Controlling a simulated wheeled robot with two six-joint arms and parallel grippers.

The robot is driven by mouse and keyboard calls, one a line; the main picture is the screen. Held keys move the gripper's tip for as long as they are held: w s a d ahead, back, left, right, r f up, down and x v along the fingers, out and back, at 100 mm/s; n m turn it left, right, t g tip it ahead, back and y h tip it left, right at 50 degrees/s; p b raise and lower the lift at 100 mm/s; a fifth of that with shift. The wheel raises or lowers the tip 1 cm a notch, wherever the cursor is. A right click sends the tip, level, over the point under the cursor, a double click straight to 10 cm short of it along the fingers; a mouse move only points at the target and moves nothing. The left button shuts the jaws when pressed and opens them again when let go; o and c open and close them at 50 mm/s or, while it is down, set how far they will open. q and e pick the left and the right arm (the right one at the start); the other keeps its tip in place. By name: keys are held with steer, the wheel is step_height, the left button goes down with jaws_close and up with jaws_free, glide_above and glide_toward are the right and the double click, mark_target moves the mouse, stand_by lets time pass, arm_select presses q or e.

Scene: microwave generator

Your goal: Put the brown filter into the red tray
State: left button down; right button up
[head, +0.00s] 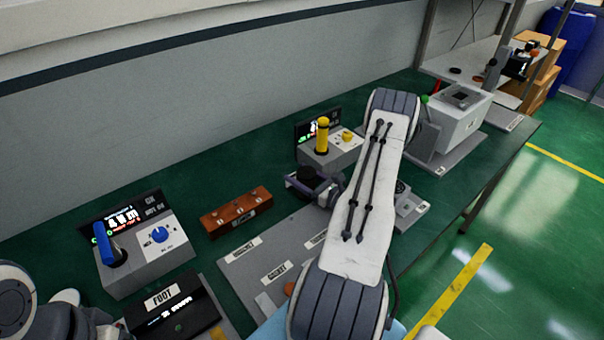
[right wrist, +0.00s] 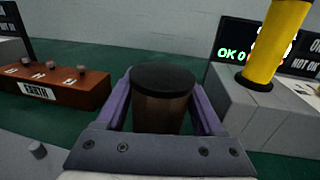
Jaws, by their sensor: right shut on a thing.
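The brown filter (right wrist: 160,112) is a dark brown cylinder with a black top. It stands upright between the purple fingers of my right gripper (right wrist: 163,115) in the right wrist view. The gripper is shut on it. In the head view my right gripper (head: 314,186) and the filter's dark top (head: 305,174) show just left of my forearm, in front of the box with the yellow lever. I cannot make out a red tray in either view. My left gripper is not in view.
A brown EARTH block (head: 236,212) with knobs stands left of the gripper. A yellow-lever box (head: 330,152) is behind it. A blue-lever box (head: 148,250) and a black FOOT box (head: 172,307) stand at left. My right forearm hides part of the grey labelled plate (head: 262,250).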

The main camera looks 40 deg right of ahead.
steer(key=shift+f, duration=0.15)
steer(key=o, duration=1.4)
